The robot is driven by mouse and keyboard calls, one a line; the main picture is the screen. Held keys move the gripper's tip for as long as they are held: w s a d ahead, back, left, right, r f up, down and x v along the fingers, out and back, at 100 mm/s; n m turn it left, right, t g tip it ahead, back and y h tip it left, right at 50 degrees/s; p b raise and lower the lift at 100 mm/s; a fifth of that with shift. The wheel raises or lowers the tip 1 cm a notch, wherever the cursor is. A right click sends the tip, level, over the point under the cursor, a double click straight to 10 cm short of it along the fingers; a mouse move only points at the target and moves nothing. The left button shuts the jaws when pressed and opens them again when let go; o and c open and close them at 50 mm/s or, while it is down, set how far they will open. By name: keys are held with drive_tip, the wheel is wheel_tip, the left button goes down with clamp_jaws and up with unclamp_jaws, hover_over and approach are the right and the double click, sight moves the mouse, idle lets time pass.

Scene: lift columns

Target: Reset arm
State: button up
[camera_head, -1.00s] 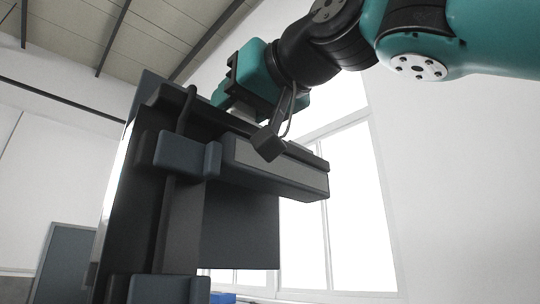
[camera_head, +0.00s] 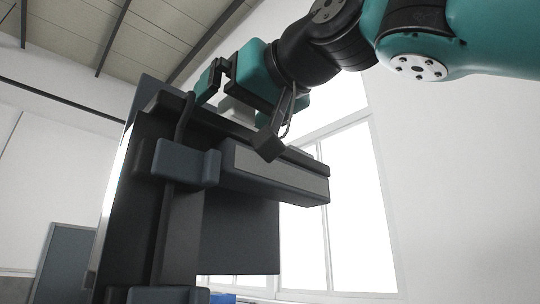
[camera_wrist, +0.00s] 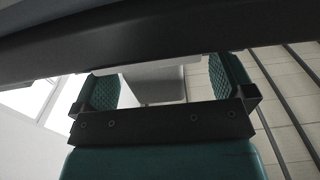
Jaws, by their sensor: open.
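My arm (camera_head: 415,40) reaches in from the upper right, teal and black. My gripper (camera_head: 222,92) is at the top of a dark column structure, with its teal fingers spread. In the wrist view my gripper (camera_wrist: 163,82) shows two ridged teal finger pads, wide apart. A pale grey block (camera_head: 237,110) is beside the fingers at the column's top. In the wrist view a pale block (camera_wrist: 155,84) shows between the pads, with gaps at both sides. Whether anything touches it on its hidden side cannot be told.
The dark column (camera_head: 180,235) stands close to my gripper, with a thick grey bar (camera_head: 275,170) sticking out below it. A dark beam (camera_wrist: 150,30) crosses the top of the wrist view. A window (camera_head: 345,210) is behind. Open space shows at the right.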

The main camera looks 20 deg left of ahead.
drive_tip(key=shift+r+p, duration=2.95)
drive_tip(key=shift+r, duration=0.15)
drive_tip(key=shift+r, duration=0.1)
